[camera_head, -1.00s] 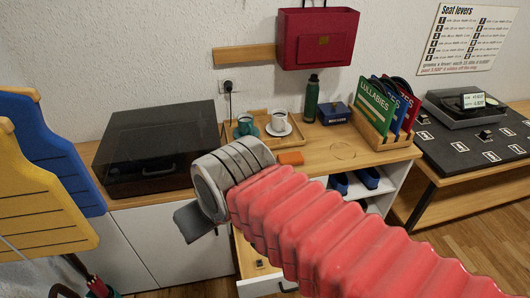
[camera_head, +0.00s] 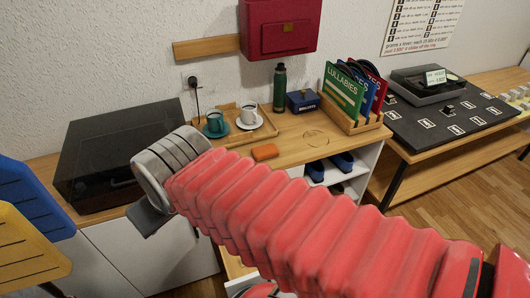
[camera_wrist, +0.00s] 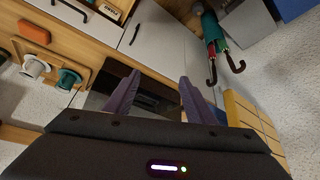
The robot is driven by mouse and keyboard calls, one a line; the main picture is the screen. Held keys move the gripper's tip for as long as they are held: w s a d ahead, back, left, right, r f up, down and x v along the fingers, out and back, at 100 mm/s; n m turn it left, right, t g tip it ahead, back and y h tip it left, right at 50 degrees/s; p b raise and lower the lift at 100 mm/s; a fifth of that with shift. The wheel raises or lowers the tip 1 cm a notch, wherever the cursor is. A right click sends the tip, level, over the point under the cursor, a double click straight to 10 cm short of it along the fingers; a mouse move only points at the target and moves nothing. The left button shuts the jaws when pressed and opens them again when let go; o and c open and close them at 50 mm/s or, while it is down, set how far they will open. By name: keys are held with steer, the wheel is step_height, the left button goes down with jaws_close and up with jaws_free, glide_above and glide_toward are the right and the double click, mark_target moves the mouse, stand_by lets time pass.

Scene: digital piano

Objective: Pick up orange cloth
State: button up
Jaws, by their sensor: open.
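The orange cloth (camera_head: 265,152), a small folded block, lies on the wooden cabinet top (camera_head: 300,136), in front of the tray with the cups. It also shows at the upper left of the wrist view (camera_wrist: 33,32). My gripper (camera_wrist: 158,80) is open, with its two purple-grey fingers apart and nothing between them. In the head view my red ribbed arm crosses the front, and its grey wrist is left of the cloth, in front of the dark-lidded record player (camera_head: 122,148). The fingers are mostly hidden there. The gripper is well apart from the cloth.
A wooden tray (camera_head: 228,139) holds a teal cup (camera_head: 214,122) and a white cup (camera_head: 249,115) behind the cloth. A green bottle (camera_head: 280,88), a blue box (camera_head: 303,101) and a record rack (camera_head: 355,125) stand farther right. Cabinet top right of the cloth is clear.

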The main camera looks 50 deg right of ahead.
steer(key=o, duration=0.7)
steer(key=w+d+f+m+h, duration=0.1)
steer(key=w+d, duration=0.3)
steer(key=d, duration=0.2)
steer(key=w+d+f+m+t+h, duration=0.1)
steer(key=w+d+f+h, duration=0.1)
steer(key=w+d, duration=0.2)
steer(key=d, duration=0.3)
steer(key=shift+f, duration=0.15)
steer(key=o, duration=0.5)
steer(key=shift+m+t+h, duration=0.4)
steer(key=shift+m+h, duration=0.1)
steer(key=shift+h, duration=0.4)
steer(key=w+d+f, duration=0.1)
steer(key=d, duration=0.2)
steer(key=d+f, duration=0.1)
steer(key=d, duration=0.3)
steer(key=w+d+f, duration=0.1)
steer(key=d+f, duration=0.1)
steer(key=d, duration=0.2)
steer(key=shift+w, duration=0.35)
steer(key=m+t+h, duration=0.2)
steer(key=m+t, duration=0.1)
steer(key=t, duration=0.1)
glide_toward(266, 151)
steer(key=v, duration=0.3)
steer(key=shift+w+d+r, duration=0.1)
steer(key=shift+w, duration=0.1)
